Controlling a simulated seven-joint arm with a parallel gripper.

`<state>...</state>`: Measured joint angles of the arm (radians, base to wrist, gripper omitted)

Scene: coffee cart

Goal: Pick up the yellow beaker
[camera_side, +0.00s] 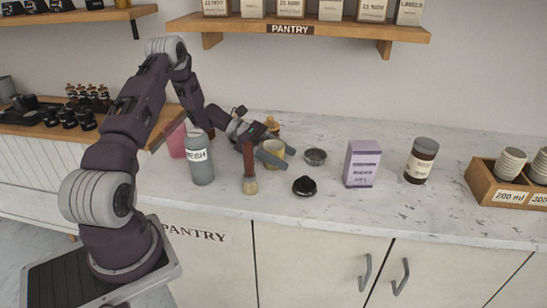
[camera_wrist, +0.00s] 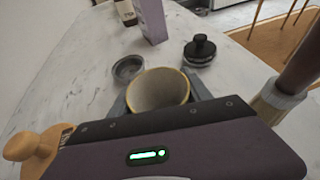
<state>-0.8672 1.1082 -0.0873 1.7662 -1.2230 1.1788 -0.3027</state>
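The yellow beaker (camera_wrist: 158,92) is a small cup with a yellow rim and a pale inside. It fills the space between the two fingers of my gripper (camera_wrist: 160,97) in the wrist view. One finger lies along each side; whether both press on it I cannot tell. In the side view the yellow beaker (camera_side: 275,147) looks upright on the counter, partly hidden by my gripper (camera_side: 272,155), which reaches in low from the left. Its lower part is hidden in the wrist view.
Close by are a brush (camera_side: 249,178), a grey bottle (camera_side: 200,160), a wooden-knobbed item (camera_wrist: 35,148), a small grey bowl (camera_side: 315,156) and a black lid (camera_side: 304,186). A purple box (camera_side: 362,164) and brown jar (camera_side: 421,160) stand farther right.

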